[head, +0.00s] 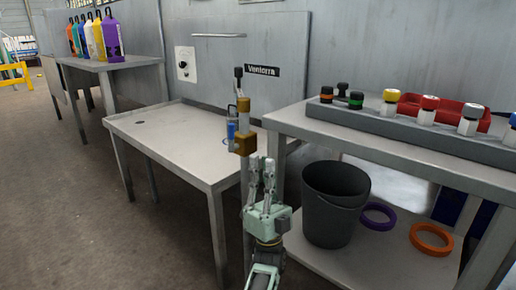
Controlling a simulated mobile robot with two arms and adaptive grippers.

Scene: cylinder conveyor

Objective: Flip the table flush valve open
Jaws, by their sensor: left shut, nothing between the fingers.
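The valve that looks like the table flush valve (243,140) is a brass-coloured block with a narrower neck, at the right end of the low metal table in the head view. A dark upright handle (239,77) rises above the neck. My left gripper (261,160) is just below and slightly right of the brass block in the picture, with its fingers pointing up. It is shut and empty. Whether the fingertips touch the valve cannot be told. My right gripper is not in view.
The low metal table (165,135) is mostly bare, with a small blue item (231,130) behind the valve. A workbench (290,122) at right bears a grey rack (400,128) of coloured knobs. A black bin (333,205) and two rings stand on its lower shelf.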

